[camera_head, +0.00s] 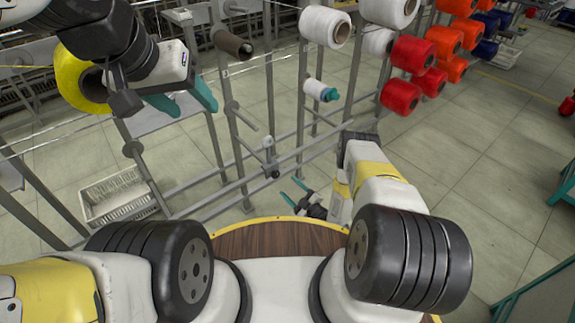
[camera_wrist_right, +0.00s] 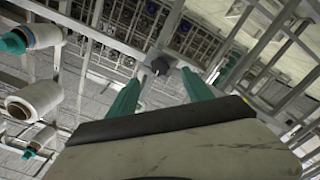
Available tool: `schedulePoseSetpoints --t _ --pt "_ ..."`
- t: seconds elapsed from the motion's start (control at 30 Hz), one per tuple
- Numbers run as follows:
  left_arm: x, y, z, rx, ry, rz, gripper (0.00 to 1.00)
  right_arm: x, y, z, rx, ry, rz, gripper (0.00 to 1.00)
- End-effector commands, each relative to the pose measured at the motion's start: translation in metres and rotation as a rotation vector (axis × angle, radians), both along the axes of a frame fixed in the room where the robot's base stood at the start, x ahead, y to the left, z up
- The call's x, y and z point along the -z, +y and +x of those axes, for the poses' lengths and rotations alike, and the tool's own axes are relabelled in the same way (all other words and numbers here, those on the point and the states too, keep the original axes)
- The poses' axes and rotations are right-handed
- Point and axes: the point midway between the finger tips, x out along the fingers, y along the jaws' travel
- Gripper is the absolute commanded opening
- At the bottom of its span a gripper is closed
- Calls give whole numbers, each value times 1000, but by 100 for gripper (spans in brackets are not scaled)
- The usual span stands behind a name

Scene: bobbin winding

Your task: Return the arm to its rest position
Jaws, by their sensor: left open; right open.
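My left gripper (camera_head: 184,99) is raised at the upper left in the head view, with its two teal fingers apart and nothing between them. It is beside a yellow spool (camera_head: 76,84), which the arm partly covers. My right gripper (camera_head: 293,191) is low in front of my base, with its teal fingers spread and empty. In the right wrist view the right gripper's fingers (camera_wrist_right: 160,80) are also apart, with rack bars behind them and no bobbin between them.
A metal rack holds a dark brown spool (camera_head: 232,44), a white spool with a teal end (camera_head: 321,90), large white spools (camera_head: 325,26) and red spools (camera_head: 401,96). A white crate (camera_head: 118,194) stands on the floor at left. The floor at right (camera_head: 480,150) is mostly clear.

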Motion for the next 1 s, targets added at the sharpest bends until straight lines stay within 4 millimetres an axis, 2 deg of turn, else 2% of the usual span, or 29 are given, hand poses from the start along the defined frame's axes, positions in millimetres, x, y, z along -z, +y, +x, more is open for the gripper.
schedulePoseSetpoints --t 0.27,0.37,0.47,0.6,0.7,0.87,1.0 --pt "0 0 0 0 0 0 56 -1 0 2 1 0 -1 59" --pt "0 0 0 0 0 0 56 -11 -5 16 8 8 -17 59" --pt "0 0 0 0 0 0 56 -34 -15 48 29 38 -50 59" --pt "0 0 0 0 0 0 56 -87 -36 104 86 114 -109 59" --pt "0 0 0 0 0 0 56 -132 -52 135 139 176 -138 59" --pt "0 0 0 0 0 0 56 -209 -77 167 233 277 -157 59" --pt "0 0 0 0 0 0 56 -279 -95 174 320 368 -151 59"
